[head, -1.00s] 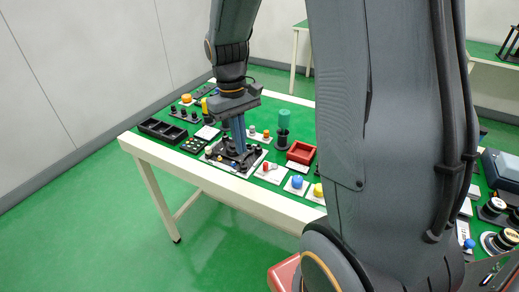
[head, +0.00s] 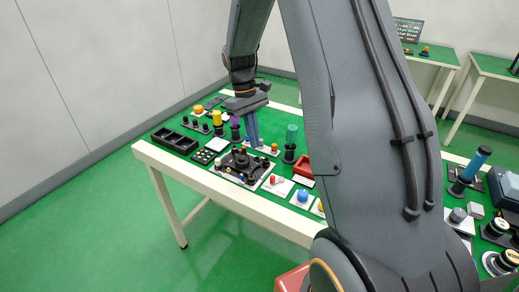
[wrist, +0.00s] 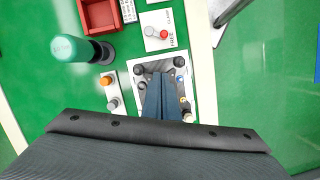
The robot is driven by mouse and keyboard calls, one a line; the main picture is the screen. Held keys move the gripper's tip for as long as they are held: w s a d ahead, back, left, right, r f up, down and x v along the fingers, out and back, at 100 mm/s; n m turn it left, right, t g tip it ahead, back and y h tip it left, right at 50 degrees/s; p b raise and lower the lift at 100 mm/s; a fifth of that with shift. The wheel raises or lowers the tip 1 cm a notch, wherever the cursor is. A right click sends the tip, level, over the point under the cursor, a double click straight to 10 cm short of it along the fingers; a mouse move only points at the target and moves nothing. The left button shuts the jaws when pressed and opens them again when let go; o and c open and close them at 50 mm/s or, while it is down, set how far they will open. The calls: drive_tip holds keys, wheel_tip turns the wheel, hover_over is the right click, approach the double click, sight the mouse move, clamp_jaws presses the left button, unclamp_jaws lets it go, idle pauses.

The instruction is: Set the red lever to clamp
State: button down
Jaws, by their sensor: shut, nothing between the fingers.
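The red lever (wrist: 163,34) is a small red-knobbed handle with a grey pivot on a white plate (wrist: 151,44). In the wrist view the plate reads CLAMP at its upper right and FREE at its lower right, and the red knob lies nearer FREE. The lever also shows in the head view (head: 272,180), right of the black fixture. My gripper (wrist: 160,78) has its blue fingers together, empty, over the black fixture, apart from the lever. It also shows in the head view (head: 254,146), behind and above the lever.
The black fixture (head: 241,165) with several knobs stands beside the lever plate. A red tray (wrist: 97,15), a green-topped cylinder (wrist: 75,48) and an orange-knobbed plate (wrist: 105,80) are close by. A black compartment tray (head: 175,140) lies at the left.

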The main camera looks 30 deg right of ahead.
drive_tip(key=p+x, duration=0.2)
drive_tip(key=x, duration=0.6)
drive_tip(key=shift+s, duration=0.1)
drive_tip(key=s+p, duration=0.2)
drive_tip(key=s, duration=0.1)
drive_tip(key=shift+d+f, duration=0.25)
drive_tip(key=shift+d, duration=0.1)
drive_tip(key=shift+s+d+f, duration=0.15)
drive_tip(key=shift+s, duration=0.3)
